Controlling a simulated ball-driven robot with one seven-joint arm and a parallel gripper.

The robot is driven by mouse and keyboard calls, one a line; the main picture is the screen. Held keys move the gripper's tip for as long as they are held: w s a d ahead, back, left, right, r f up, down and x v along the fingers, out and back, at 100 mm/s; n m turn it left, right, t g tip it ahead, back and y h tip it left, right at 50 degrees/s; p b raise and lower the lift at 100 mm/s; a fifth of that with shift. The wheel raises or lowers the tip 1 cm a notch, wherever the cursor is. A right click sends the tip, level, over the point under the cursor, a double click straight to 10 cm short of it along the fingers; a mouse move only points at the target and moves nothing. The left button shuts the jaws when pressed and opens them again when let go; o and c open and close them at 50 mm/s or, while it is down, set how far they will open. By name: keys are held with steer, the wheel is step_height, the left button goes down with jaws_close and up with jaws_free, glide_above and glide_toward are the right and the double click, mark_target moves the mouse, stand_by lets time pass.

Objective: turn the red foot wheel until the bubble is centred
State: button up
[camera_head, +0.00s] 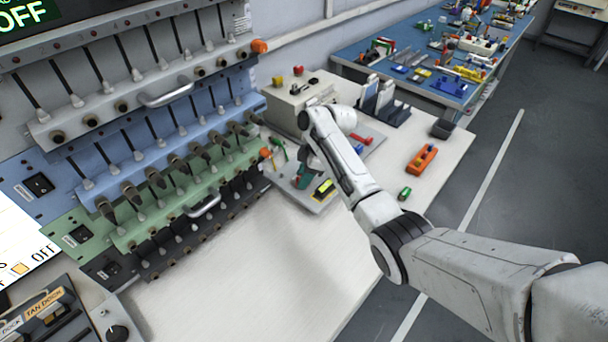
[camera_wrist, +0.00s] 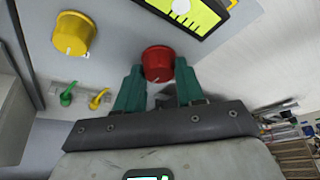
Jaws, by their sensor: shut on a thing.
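The red foot wheel (camera_wrist: 158,62) is a round knob on a grey plate in the wrist view. My gripper (camera_wrist: 158,80) has two green fingers, one on each side of the red wheel, shut on it. In the head view the level (camera_head: 324,188) is small, on the grey plate (camera_head: 312,204). There my gripper (camera_head: 303,178) is beside it, partly hidden by my arm, and the red wheel cannot be made out.
A yellow knob (camera_wrist: 75,34) and small green (camera_wrist: 67,94) and yellow (camera_wrist: 98,100) levers are left of the wheel. A rack of switches (camera_head: 150,170) stands left of the plate. An orange tool (camera_head: 421,159) lies to the right. The white tabletop in front is clear.

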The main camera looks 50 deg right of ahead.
steer(key=shift+r, duration=0.1)
steer(key=m+t+h+p, duration=0.1)
steer(key=m+p, duration=0.2)
steer(key=m, duration=0.1)
steer(key=shift+s+a+r, duration=0.1)
steer(key=shift+a, duration=0.05)
steer(key=m+h+p, duration=0.1)
steer(key=m, duration=0.1)
steer(key=m+h+p, duration=0.1)
steer(key=m, duration=0.2)
steer(key=shift+a+m+t+p, duration=0.15)
steer(key=shift+m+t+p, duration=0.15)
steer(key=shift+p, duration=0.1)
steer(key=m+h, duration=0.1)
steer(key=m, duration=0.1)
steer(key=m+h, duration=0.1)
steer(key=m, duration=0.2)
steer(key=shift+a+f, duration=0.1)
steer(key=shift+f, duration=0.1)
steer(key=shift+m+g+h+b, duration=0.25)
steer(key=shift+m+g+h, duration=0.2)
steer(key=shift+m, duration=0.75)
steer(key=shift+m+g+h+b, duration=0.25)
steer(key=shift+m+g+h, duration=0.2)
steer(key=shift+m, duration=0.75)
steer(key=o, duration=1)
steer(key=shift+o, duration=0.2)
